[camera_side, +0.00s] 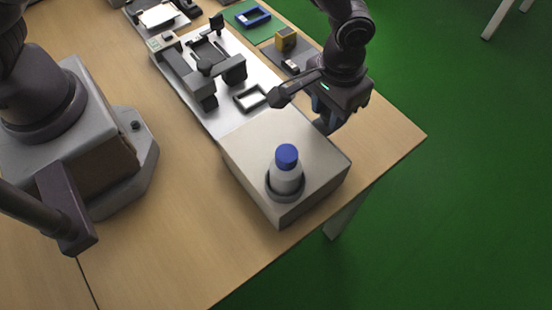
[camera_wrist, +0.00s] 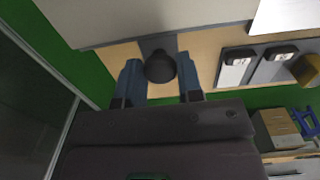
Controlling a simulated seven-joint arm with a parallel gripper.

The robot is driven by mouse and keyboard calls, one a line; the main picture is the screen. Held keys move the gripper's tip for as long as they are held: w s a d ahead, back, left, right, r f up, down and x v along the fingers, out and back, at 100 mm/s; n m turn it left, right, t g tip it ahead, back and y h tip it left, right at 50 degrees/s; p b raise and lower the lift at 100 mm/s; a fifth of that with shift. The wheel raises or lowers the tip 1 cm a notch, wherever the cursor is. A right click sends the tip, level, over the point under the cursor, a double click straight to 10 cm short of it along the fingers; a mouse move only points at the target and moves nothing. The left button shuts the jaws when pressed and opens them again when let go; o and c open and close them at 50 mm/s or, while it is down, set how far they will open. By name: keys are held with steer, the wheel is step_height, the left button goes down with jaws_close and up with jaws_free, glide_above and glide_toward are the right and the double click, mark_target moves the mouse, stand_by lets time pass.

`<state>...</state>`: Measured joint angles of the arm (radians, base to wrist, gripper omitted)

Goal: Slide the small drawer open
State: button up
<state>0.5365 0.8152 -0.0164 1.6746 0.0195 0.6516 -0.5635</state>
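A light grey box (camera_side: 285,150) stands at the table's right corner in the side view, and its pale edge runs across the top of the wrist view (camera_wrist: 140,20). The small drawer's front is hidden from the side camera. In the wrist view a dark round knob (camera_wrist: 160,67) sits in front of a narrow grey piece at the box, which looks like the drawer. My gripper (camera_side: 322,122) is low beside the box's far right side. Its two blue fingers (camera_wrist: 158,72) are apart, one on each side of the knob, with visible gaps.
A white bottle with a blue cap (camera_side: 286,170) stands in a round holder on the box. A fixture with dark clamps (camera_side: 205,68) and a black frame (camera_side: 250,98) lie behind it. A yellow block (camera_side: 286,40) sits on a grey mat. Table edge and green floor lie right.

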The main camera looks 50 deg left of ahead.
steer(key=w, duration=1.1)
steer(key=shift+w, duration=0.15)
stand_by(0.5)
steer(key=o, duration=0.5)
steer(key=shift+r, duration=0.1)
step_height(320, 180, up, 5)
steer(key=shift+f, duration=0.1)
stand_by(0.4)
